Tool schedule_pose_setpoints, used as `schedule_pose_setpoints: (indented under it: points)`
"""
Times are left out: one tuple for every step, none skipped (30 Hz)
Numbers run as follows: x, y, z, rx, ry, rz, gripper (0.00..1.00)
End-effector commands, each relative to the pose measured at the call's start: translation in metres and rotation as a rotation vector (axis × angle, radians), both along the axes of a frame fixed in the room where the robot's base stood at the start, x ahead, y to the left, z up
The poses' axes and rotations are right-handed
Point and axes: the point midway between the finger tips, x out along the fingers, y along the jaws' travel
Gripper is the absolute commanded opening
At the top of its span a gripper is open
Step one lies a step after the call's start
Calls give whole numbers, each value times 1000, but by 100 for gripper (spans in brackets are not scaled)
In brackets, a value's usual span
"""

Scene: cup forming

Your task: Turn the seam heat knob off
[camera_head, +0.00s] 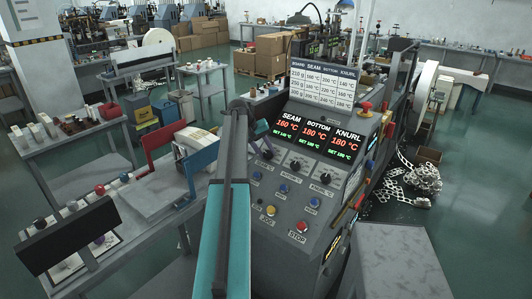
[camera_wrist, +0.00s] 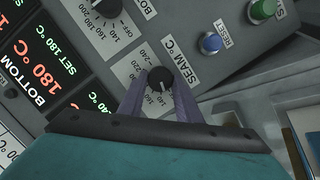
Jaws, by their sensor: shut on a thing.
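The seam heat knob (camera_wrist: 160,79) is a black round knob on a pale dial plate marked SEAM °C, with temperature numbers around it. My gripper (camera_wrist: 160,95) is shut on it, with one purple-grey finger on each side. The lower part of the dial is hidden by my gripper. The red display (camera_head: 287,124) above shows a SEAM reading in the hundreds of degrees.
The bottom knob (camera_head: 295,166) and knurl knob (camera_head: 325,178) sit to the right on the sloped panel. Blue reset buttons (camera_head: 283,189), a yellow jog button (camera_head: 271,211) and a red stop button (camera_head: 302,226) lie below. A red emergency button (camera_head: 366,108) stands above.

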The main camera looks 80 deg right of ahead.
Motion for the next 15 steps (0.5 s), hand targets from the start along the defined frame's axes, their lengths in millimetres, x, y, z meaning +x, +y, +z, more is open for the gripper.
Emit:
schedule_pose_setpoints:
  points:
    - [0,0,0,12,21,32,8]
    - [1,1,0,18,34,50,8]
    - [1,1,-1,25,48,74,8]
    - [1,1,-1,32,58,92,8]
    - [1,1,-1,37,68,107,8]
    - [1,1,-1,44,80,126,8]
    - [1,1,-1,49,89,140,8]
    - [1,1,-1,52,97,152,8]
    - [1,1,-1,58,106,167,8]
    - [2,1,-1,61,111,176,8]
    - [2,1,-1,64,116,184,8]
    - [2,1,-1,67,122,194,8]
    - [2,1,-1,70,126,200,8]
    - [2,1,-1,71,129,204,8]
    - [2,1,-1,73,132,210,8]
